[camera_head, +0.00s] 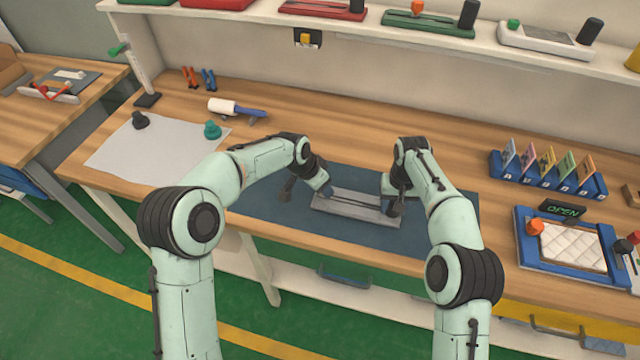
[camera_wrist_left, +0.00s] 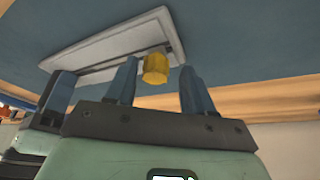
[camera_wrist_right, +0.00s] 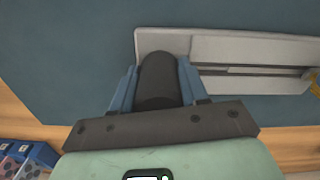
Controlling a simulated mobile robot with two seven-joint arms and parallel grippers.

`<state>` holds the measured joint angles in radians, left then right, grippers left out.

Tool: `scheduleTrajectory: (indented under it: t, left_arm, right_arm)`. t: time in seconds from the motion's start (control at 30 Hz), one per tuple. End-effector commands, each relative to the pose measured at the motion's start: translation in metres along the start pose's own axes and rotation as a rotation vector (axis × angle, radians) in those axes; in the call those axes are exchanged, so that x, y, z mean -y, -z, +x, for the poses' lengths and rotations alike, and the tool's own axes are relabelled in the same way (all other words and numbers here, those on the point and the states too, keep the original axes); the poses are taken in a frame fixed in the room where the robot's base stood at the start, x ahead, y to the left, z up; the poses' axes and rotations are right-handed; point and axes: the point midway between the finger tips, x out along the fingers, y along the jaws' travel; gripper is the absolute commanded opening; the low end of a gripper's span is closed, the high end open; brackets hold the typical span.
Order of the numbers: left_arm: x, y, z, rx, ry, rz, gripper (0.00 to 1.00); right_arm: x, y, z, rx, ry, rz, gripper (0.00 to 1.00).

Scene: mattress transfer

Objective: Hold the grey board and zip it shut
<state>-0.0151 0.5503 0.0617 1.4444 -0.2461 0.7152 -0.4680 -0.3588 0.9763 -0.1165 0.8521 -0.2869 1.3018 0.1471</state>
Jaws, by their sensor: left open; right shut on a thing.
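The grey board (camera_head: 345,213) lies flat on the dark blue mat, with a long groove along it. A black upright knob (camera_wrist_right: 157,80) stands at one end of the board. My right gripper (camera_wrist_right: 157,72) is shut on this black knob, one finger on each side. A yellow knob (camera_wrist_left: 156,68) stands at the groove's end in the left wrist view. My left gripper (camera_wrist_left: 158,78) is open, with the yellow knob showing between its fingertips; I cannot tell whether they touch it. In the head view the yellow knob is hidden by my left gripper (camera_head: 322,190).
The blue mat (camera_head: 270,205) is otherwise clear around the board. A grey cloth (camera_head: 140,160) with two knobs lies at the left. A card rack (camera_head: 550,180) and a blue tray with a white quilted pad (camera_head: 570,247) stand at the right. A shelf (camera_head: 350,20) runs along the back.

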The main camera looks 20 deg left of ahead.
Motion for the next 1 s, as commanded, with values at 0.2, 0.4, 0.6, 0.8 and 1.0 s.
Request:
scheduleTrajectory:
  t: [0.2, 0.4, 0.6, 0.8, 1.0]
  left_arm:
    - [0.0, 0.001, -0.026, -0.004, 0.002, 0.0, 0.53]
    - [0.001, 0.001, -0.07, -0.004, 0.003, 0.0, 0.53]
    - [0.001, 0.001, -0.104, -0.003, 0.003, 0.0, 0.53]
    - [0.0, 0.0, -0.119, -0.001, 0.001, 0.0, 0.53]
    - [0.0, 0.0, -0.12, 0.0, 0.0, 0.0, 0.53]
  right_arm:
    - [0.001, 0.001, -0.001, -0.003, 0.002, 0.0, 0.0]
    - [0.001, 0.001, -0.001, -0.003, 0.002, -0.001, 0.0]
    - [0.001, 0.001, -0.001, -0.003, 0.002, -0.001, 0.0]
    - [0.001, 0.001, -0.001, -0.003, 0.002, -0.001, 0.0]
    - [0.001, 0.001, -0.001, -0.003, 0.002, -0.001, 0.0]
